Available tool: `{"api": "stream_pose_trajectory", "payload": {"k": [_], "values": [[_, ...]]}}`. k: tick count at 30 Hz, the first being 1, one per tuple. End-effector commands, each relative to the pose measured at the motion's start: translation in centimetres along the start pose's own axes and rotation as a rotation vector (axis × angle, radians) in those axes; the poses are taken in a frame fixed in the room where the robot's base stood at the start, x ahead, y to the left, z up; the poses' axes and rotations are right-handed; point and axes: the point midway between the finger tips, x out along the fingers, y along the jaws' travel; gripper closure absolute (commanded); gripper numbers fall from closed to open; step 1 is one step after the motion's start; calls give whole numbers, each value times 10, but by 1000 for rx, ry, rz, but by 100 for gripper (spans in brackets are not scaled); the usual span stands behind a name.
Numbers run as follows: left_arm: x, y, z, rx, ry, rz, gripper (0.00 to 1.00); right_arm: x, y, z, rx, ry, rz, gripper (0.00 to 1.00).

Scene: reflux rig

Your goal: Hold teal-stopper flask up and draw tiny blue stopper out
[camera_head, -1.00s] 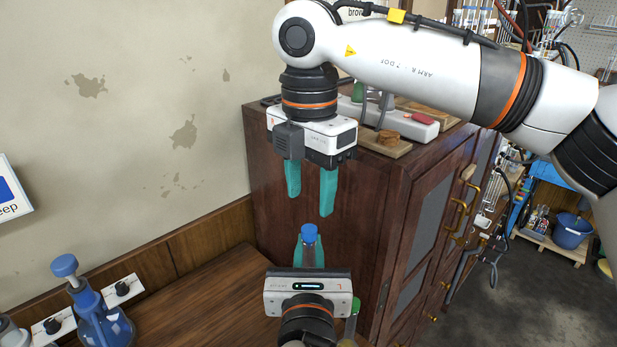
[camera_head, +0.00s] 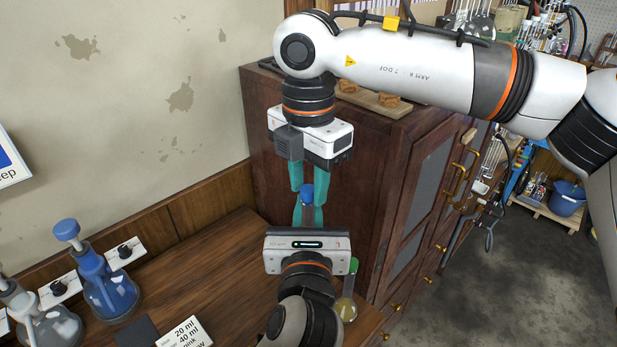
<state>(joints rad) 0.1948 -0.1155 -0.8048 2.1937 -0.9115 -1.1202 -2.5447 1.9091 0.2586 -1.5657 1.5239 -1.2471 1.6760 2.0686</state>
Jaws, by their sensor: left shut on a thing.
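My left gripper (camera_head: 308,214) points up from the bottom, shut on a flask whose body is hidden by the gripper. The small blue stopper (camera_head: 307,192) shows at the top between the teal fingers. My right gripper (camera_head: 309,190) points down from above. Its fingers stand apart, with their tips around or beside the blue stopper; contact cannot be seen. A small round flask (camera_head: 347,309) with yellowish contents and a green stopper (camera_head: 353,265) stands at the right of the table, partly behind my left arm.
Blue flask (camera_head: 112,291) and grey flask (camera_head: 47,328) stand at the left of the wooden table (camera_head: 203,283). A written card (camera_head: 184,334) lies at the front. The dark cabinet (camera_head: 351,190) stands close behind the grippers, with wooden blocks (camera_head: 388,100) on top.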

Motion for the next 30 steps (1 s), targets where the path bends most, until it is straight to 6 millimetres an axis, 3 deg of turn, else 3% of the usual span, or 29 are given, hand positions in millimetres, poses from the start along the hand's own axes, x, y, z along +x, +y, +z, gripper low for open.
{"api": "stream_pose_trajectory", "payload": {"k": [1,6,20,30], "values": [[0,0,0,0,1,0,100,0,0,0,0,0,0,72],[0,0,0,0,1,0,100,0,0,0,0,0,0,100],[0,0,0,0,1,0,100,-3,0,0,0,0,-1,100],[0,0,0,0,1,0,100,-20,0,0,0,0,-2,100]]}}
